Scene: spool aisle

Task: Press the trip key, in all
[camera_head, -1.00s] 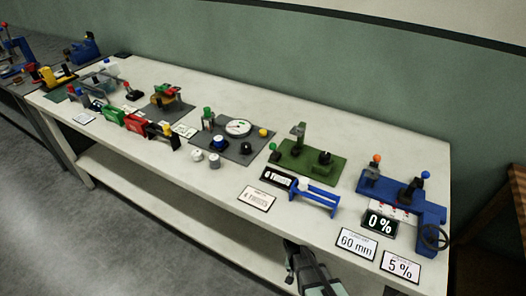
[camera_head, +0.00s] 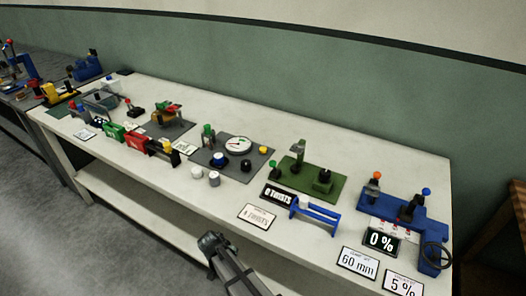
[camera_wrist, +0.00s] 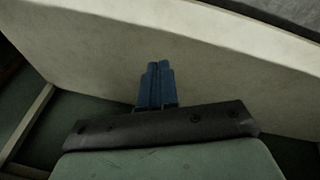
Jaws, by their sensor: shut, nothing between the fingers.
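No part on the bench is clearly labelled as the trip key, so I cannot tell which one it is. My gripper (camera_head: 207,240) is off the bench's front edge, apart from all devices. In the wrist view its blue fingers (camera_wrist: 157,80) are together and empty, facing the pale bench.
White cards lie along the front edge, including "60 mm" (camera_head: 358,263) and "5 %" (camera_head: 403,285). More small devices fill the left. A green wall runs behind.

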